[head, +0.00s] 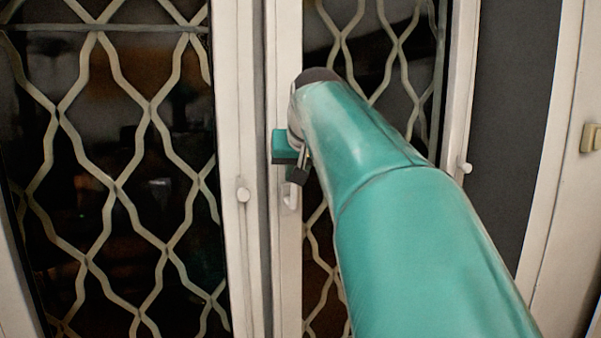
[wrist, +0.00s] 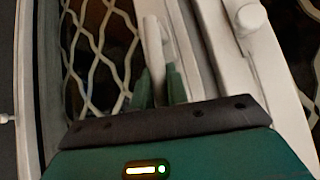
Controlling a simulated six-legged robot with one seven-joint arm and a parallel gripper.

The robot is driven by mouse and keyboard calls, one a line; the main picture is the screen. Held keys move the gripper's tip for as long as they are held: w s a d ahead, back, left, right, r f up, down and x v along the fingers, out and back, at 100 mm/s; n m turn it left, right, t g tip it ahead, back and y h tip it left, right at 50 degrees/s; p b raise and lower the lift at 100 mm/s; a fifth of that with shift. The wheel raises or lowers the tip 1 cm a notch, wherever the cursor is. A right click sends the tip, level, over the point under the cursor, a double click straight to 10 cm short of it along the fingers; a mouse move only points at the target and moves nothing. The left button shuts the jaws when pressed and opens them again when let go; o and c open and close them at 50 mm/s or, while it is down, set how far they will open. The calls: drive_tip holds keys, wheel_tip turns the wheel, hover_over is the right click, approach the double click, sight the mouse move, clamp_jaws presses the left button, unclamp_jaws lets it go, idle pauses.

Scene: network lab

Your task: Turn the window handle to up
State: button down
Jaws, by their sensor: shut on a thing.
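The window handle (head: 290,196) is white and sits on the white frame of the right window. In the head view its lower end shows below my gripper (head: 292,168), pointing down; my gripper and arm hide its upper part. In the wrist view the handle (wrist: 153,42) stands between the two green fingers of my gripper (wrist: 158,78), which are shut on it. The handle's base on the frame is not clearly seen.
Dark window panes with a pale wavy lattice (head: 147,108) lie on both sides of the frame. A small white knob (head: 243,195) is on the left frame and another (head: 464,168) on the right. A beige switch (head: 592,137) is at the far right.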

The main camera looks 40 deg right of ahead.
drive_tip(key=shift+w+a+h, duration=0.1)
drive_tip(key=shift+a+h, duration=0.15)
drive_tip(key=shift+h, duration=0.05)
idle(0.4)
drive_tip(key=c, duration=1.4)
unclamp_jaws()
drive_tip(key=shift+a, duration=0.1)
drive_tip(key=shift+r, duration=0.1)
drive_tip(key=v, duration=1.3)
drive_tip(key=shift+s+a+r, duration=0.15)
drive_tip(key=shift+s, duration=0.05)
